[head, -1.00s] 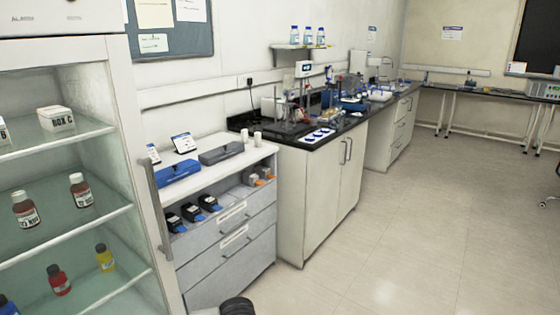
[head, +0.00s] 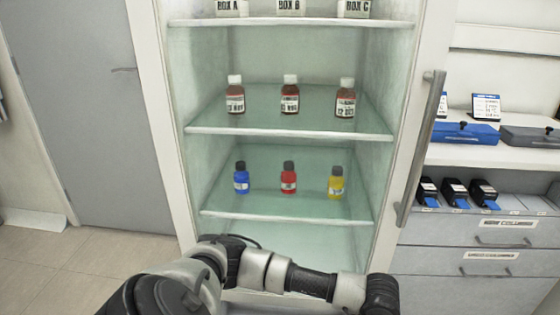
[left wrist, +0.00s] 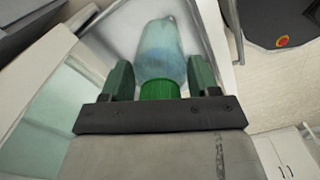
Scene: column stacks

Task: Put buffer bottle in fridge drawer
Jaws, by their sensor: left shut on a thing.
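In the left wrist view, a clear bluish bottle (left wrist: 163,45) with a green cap (left wrist: 160,89) sits between the dark green fingers of my left gripper (left wrist: 161,75). The gripper is shut on it near the cap. I take this as the buffer bottle; no label is readable. In the head view, my left arm crosses in front of the lower fridge; the bottle and fingers do not show there. The fridge (head: 287,130) stands open-fronted ahead. Its lowest part is partly hidden by my arm, and I cannot make out a drawer there. My right gripper is not in view.
Fridge shelves hold white boxes, brown bottles (head: 290,95) and small bottles with blue, red (head: 288,178) and yellow contents. A tall handle (head: 420,150) is at the fridge's right edge. A grey drawer cabinet (head: 480,262) stands right, a grey door (head: 90,110) left.

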